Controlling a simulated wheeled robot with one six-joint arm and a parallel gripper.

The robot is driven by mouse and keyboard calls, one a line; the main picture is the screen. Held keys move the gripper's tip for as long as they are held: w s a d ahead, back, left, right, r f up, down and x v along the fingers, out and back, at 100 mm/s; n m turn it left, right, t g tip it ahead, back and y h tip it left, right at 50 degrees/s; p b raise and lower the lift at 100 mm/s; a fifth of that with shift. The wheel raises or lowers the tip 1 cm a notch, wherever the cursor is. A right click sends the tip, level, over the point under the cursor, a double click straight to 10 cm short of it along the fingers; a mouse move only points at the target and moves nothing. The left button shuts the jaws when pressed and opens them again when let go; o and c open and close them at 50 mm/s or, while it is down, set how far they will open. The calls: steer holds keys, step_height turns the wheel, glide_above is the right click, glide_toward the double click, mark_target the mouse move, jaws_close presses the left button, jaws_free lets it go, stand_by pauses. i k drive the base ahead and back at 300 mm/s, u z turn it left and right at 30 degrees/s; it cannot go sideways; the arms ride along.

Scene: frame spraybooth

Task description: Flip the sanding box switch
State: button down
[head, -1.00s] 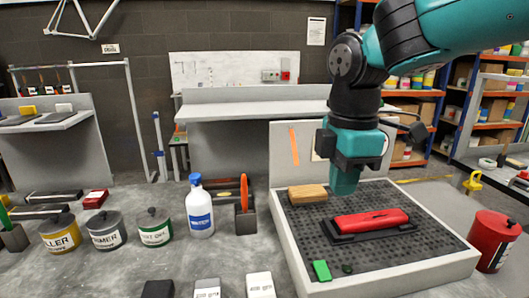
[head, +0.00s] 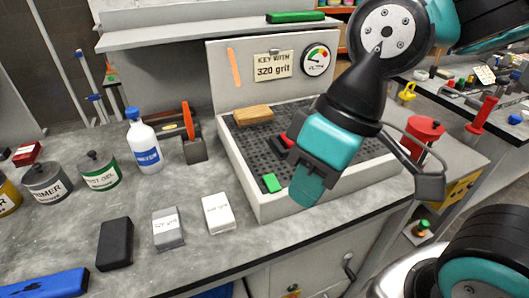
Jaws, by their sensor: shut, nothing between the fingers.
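The sanding box (head: 330,199) is a pale box with a dark perforated bed and an upright back panel (head: 222,70). The panel carries a "320 grit" sign and a round gauge. My gripper (head: 305,190) is shut and empty, pointing down at the box's front rim in the head view. It covers part of the bed and of the front wall. I cannot tell whether it touches the box. I cannot make out the switch for certain; a small fitting with a green top (head: 422,226) shows on the bench side at the right.
A green block (head: 271,183), a wooden block (head: 253,115) and a partly hidden red sander (head: 284,141) are on the bed. Left stand a white bottle (head: 145,148), several paint tins and sanding blocks (head: 217,213). A red can (head: 423,137) stands right of the box.

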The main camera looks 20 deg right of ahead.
mark_target(272, 183)
steer(key=z, duration=1.55)
steer(key=k, duration=0.9)
steer(key=u, duration=1.6)
steer(key=i, duration=0.5)
steer(key=z, duration=0.05)
